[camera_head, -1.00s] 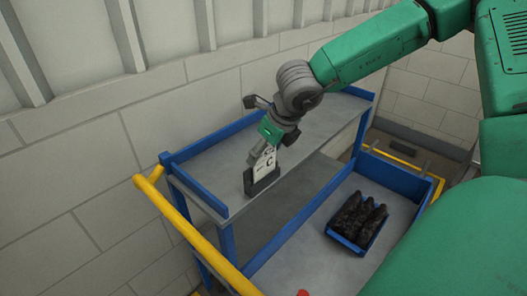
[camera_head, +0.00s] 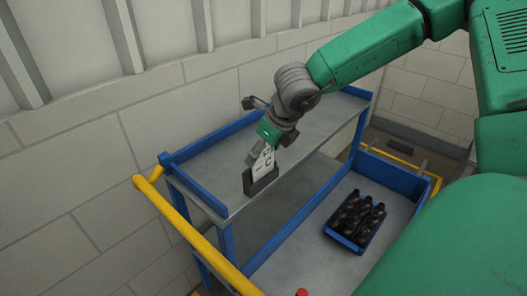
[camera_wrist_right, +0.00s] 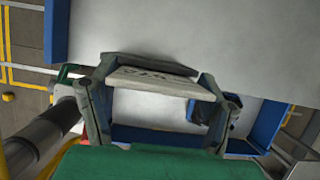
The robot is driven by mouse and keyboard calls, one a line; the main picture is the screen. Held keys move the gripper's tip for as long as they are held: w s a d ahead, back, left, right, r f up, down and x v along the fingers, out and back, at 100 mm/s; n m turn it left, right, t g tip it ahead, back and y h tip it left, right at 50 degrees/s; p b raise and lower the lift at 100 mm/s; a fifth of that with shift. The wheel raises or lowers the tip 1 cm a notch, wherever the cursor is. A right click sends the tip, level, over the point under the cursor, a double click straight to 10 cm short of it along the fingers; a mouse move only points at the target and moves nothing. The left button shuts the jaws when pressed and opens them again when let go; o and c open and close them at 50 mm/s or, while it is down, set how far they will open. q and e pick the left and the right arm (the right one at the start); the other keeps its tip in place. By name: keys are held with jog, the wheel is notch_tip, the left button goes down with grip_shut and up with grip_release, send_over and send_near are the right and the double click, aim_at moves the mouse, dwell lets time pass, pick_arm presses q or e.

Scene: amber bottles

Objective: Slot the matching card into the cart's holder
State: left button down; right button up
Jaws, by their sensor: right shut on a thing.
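A white card (camera_head: 263,162) with dark print stands in or right at the dark card holder (camera_head: 262,181) on the front edge of the cart's upper shelf (camera_head: 215,160). My right gripper (camera_head: 268,145) is shut on the card's upper part from above. In the right wrist view the card (camera_wrist_right: 152,80) lies between the two fingers, with the dark holder (camera_wrist_right: 150,62) right beyond it. How deep the card sits in the holder cannot be told. My left gripper is not in view.
The cart has blue rails and a yellow handle (camera_head: 180,215) at the left. A blue tray of several dark bottles (camera_head: 355,220) stands on the lower shelf (camera_head: 300,240). A small red thing (camera_head: 302,292) shows at the bottom edge. The upper shelf is otherwise clear.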

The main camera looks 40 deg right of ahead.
jog(key=shift+a+f, duration=0.25)
jog(key=shift+a, duration=0.2)
jog(key=shift+d+f+b, duration=0.15)
jog(key=shift+f+b, duration=0.15)
jog(key=shift+b, duration=0.15)
jog(key=o, duration=1.7)
jog(key=shift+d, duration=0.2)
jog(key=shift+a+r, duration=0.15)
jog(key=shift+r, duration=0.1)
jog(key=v, duration=1.1)
jog(key=shift+s+d+r, duration=0.1)
jog(key=shift+s+d, duration=0.05)
jog(key=shift+d, duration=0.05)
